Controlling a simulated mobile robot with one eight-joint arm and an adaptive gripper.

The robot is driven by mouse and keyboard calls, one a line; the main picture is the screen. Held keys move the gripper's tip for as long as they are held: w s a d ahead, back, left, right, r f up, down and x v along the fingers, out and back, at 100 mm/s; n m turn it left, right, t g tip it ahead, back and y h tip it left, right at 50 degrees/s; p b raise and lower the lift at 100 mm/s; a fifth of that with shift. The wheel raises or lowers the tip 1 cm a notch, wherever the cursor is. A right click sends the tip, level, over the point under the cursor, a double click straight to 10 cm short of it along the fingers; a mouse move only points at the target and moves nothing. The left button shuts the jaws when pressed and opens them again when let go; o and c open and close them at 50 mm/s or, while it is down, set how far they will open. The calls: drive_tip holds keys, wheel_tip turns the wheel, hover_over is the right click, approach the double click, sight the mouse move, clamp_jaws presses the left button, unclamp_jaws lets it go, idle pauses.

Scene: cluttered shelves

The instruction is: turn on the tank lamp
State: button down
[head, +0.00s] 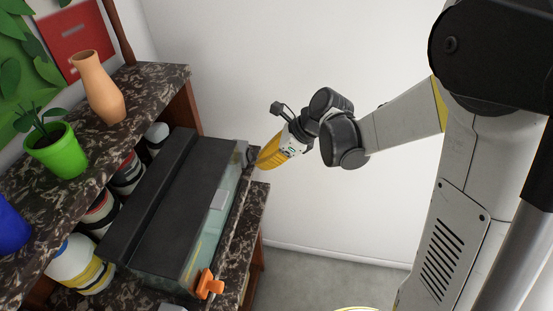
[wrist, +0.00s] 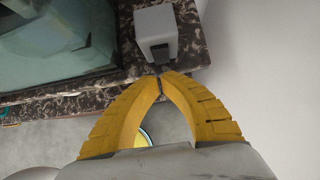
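The glass tank (head: 205,235) with a long black lid (head: 165,205) stands on the marbled shelf in the head view. Its glass corner also shows at the upper left of the wrist view (wrist: 60,45). A small grey box (wrist: 155,32) with a lighter face stands on the shelf beside the tank; it shows at the tank's far end in the head view (head: 241,152). My gripper (wrist: 160,77) has yellow fingers whose tips meet, with nothing seen between them. The tips are just in front of the box; contact cannot be told. The gripper also shows in the head view (head: 260,164).
An orange clip-like object (head: 208,284) is at the tank's near front corner. The upper shelf holds a clay vase (head: 98,88), a green potted plant (head: 57,152) and a blue pot (head: 10,228). Several jars stand behind the tank. Open floor (head: 310,275) lies in front of the shelf.

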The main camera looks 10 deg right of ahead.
drive_tip(key=shift+w+a+f, duration=0.1)
drive_tip(key=shift+w+a, duration=0.15)
drive_tip(key=shift+a, duration=0.25)
drive_tip(key=shift+w+a+f+b, duration=0.1)
drive_tip(key=shift+a+f+b, duration=0.3)
drive_tip(key=shift+b, duration=0.4)
drive_tip(key=shift+r+p, duration=0.3)
drive_tip(key=shift+r, duration=0.1)
